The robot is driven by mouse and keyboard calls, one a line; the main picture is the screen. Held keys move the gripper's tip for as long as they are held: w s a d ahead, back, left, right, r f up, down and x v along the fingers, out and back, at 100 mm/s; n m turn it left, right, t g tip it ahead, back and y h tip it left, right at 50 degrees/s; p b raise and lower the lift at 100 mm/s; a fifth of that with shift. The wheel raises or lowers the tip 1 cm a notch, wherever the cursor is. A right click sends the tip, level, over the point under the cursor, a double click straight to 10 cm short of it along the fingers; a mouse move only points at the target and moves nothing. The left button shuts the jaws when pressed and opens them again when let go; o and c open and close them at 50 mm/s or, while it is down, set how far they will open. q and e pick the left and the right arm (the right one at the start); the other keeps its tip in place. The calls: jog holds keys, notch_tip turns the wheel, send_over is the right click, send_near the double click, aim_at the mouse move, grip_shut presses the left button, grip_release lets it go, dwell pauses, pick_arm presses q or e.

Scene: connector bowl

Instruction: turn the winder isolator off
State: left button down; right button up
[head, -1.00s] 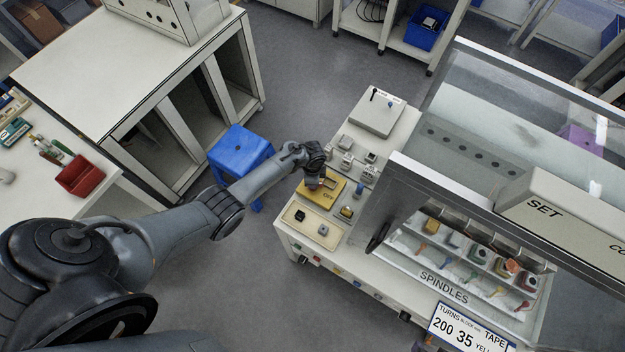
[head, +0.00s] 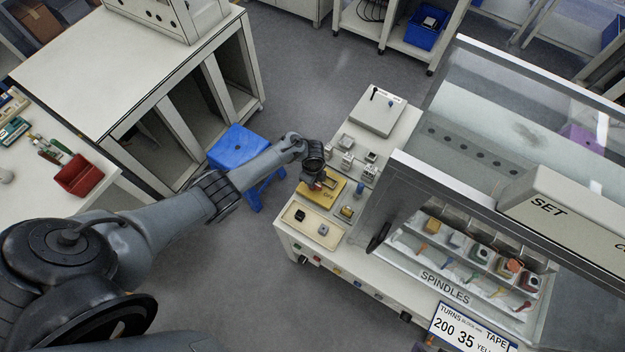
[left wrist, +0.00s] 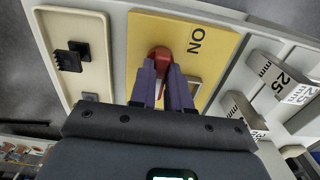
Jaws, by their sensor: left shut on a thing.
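In the left wrist view the yellow plate (left wrist: 222,42) shows "ON" lettering to the right of a red handle (left wrist: 160,54). My left gripper (left wrist: 168,75) is shut on the red handle, its two purple fingers on either side of it. In the head view my left gripper (head: 316,180) is over the plate and hides much of the handle, so its exact angle is hard to tell. My right gripper is out of view.
A cream tray (head: 325,238) with a black connector (head: 300,215) lies just in front of the plate. Metal blocks marked 25 mm (left wrist: 285,80) stand close to its right in the left wrist view. The glass-sided winder enclosure (head: 400,185) is to the right. A blue stool (head: 238,148) stands left.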

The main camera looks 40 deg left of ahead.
pick_arm(q)
jog(key=c, duration=1.1)
grip_release()
jog(key=shift+r, duration=0.5)
notch_tip(320, 180, up, 10)
jog(key=p, duration=0.3)
jog(key=shift+f+p, duration=0.15)
jog(key=shift+p, duration=0.2)
